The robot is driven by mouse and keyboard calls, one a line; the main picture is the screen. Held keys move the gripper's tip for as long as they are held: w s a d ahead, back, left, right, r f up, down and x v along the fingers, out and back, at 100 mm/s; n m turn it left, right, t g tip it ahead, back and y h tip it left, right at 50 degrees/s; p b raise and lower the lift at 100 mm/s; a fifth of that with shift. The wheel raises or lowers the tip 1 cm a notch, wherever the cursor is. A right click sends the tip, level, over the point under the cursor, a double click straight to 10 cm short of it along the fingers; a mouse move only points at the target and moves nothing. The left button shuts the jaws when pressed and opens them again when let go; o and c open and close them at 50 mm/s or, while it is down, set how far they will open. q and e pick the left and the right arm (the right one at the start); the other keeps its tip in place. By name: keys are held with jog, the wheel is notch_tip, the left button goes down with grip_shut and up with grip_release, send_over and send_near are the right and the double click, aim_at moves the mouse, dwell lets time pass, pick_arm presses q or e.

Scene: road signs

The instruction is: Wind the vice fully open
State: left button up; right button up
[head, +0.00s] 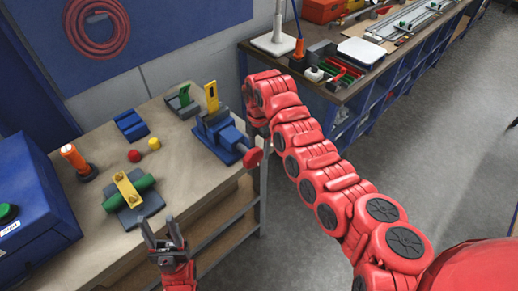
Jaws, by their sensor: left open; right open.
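The blue vice (222,138) sits at the right edge of the wooden workbench, with a yellow upright piece (211,97) at its back. A round red handle (252,157) is on its front end, towards the bench edge. I cannot tell how wide the vice jaws stand. My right gripper (257,130) hangs beside the vice, just above and behind the red handle; it is small and partly hidden by my arm, and looks apart from the handle. My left gripper (161,232) is open and empty at the bench's front edge, fingers pointing up and away.
A blue box (35,205) stands left. Floor is clear at right.

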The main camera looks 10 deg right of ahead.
jog(key=shift+f+p, duration=0.4)
jog(key=shift+f, duration=1.4)
grip_shut()
